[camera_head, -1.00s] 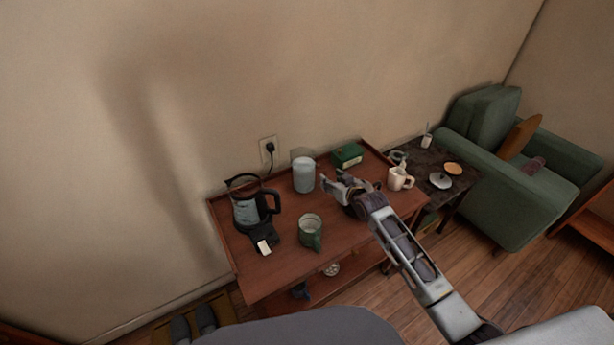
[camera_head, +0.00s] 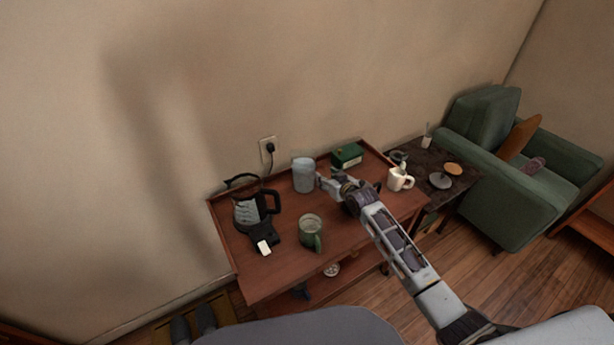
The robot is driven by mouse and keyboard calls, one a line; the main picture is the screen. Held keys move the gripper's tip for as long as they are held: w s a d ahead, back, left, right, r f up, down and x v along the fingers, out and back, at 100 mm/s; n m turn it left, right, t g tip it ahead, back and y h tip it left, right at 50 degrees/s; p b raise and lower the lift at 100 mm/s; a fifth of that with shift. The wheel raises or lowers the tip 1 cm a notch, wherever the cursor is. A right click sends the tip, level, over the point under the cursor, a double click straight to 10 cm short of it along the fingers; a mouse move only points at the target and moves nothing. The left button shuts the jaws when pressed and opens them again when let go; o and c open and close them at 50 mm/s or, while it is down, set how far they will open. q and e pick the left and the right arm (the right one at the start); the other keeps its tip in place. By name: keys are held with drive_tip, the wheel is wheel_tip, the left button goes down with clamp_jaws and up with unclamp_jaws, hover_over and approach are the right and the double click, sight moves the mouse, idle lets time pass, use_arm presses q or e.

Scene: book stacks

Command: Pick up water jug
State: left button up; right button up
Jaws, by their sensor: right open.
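The water jug appears to be the pale grey-blue cylindrical vessel (camera_head: 303,176), standing upright near the back middle of the wooden cart (camera_head: 268,288). My right gripper (camera_head: 324,181) is open just right of the jug, with its fingers pointing towards it. A fingertip overlaps or nearly meets the jug's right edge; I cannot tell whether it touches. My left gripper does not show.
A glass-and-black kettle (camera_head: 248,210) stands left on the cart, with a green mug (camera_head: 310,228) in front. A green box (camera_head: 347,156) and white mug (camera_head: 399,179) are to the right. A green armchair (camera_head: 500,190) stands beyond a dark side table.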

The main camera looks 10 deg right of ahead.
drive_tip(key=shift+x, duration=0.9)
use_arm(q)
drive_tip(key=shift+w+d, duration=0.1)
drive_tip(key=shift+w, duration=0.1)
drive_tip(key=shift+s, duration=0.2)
